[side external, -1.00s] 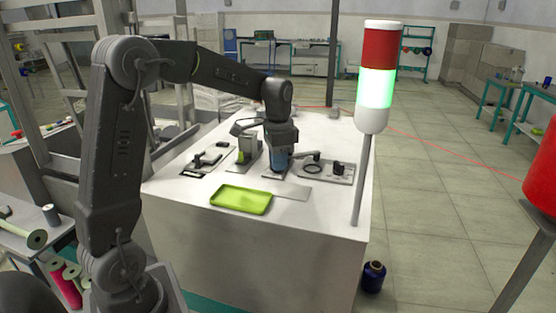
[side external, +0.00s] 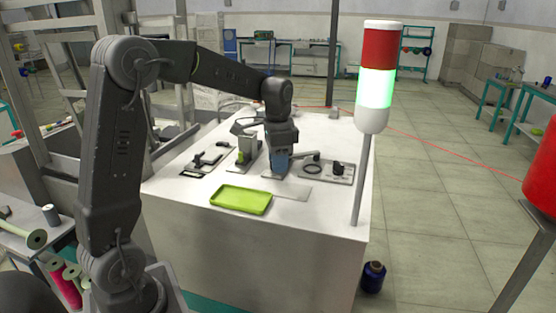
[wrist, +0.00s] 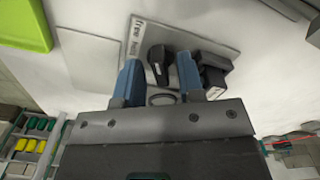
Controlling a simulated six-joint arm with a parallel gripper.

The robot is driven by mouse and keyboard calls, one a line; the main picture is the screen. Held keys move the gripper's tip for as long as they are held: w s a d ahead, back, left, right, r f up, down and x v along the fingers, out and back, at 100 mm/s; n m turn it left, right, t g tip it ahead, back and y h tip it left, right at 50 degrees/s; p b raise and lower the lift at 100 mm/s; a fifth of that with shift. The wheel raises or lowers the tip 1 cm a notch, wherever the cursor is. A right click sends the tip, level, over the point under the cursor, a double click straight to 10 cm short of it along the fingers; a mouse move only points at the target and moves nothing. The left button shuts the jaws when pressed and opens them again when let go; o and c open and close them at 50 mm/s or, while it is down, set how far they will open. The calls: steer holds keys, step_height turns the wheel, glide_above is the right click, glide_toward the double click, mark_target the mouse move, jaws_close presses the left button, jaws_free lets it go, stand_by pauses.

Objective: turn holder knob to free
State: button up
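In the wrist view a black knob (wrist: 159,61) with a pointed handle sits on a light grey plate (wrist: 195,40). The plate's label (wrist: 139,37) has lettering that seems to read "free" and "hold". My gripper (wrist: 158,70) is open, its two blue fingers apart on either side of the knob. I cannot tell whether either finger touches it. In the side view my gripper (side external: 277,168) points down, low over the white table (side external: 300,220), and hides the knob.
A black block (wrist: 215,76) stands right of the fingers in the wrist view. A green tray (side external: 241,199) lies in front of my gripper. A plate (side external: 326,176) with black parts lies to the right. A signal tower (side external: 377,85) stands at the table's right edge.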

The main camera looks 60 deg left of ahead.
steer(key=shift+a, duration=0.1)
steer(key=n, duration=0.6)
steer(key=shift+a, duration=0.1)
steer(key=n, duration=0.5)
steer(key=shift+n, duration=0.4)
step_height(320, 180, up, 14)
steer(key=s+d+f+m+t, duration=0.2)
steer(key=s+d+f+m, duration=0.1)
steer(key=s+d, duration=0.5)
steer(key=s+d+f+m+t, duration=0.3)
steer(key=s+d+f, duration=0.3)
steer(key=s, duration=0.5)
steer(key=shift+s+d+f+m+t, duration=0.2)
steer(key=shift+s+d+m+t, duration=0.1)
steer(key=shift+d+m, duration=0.55)
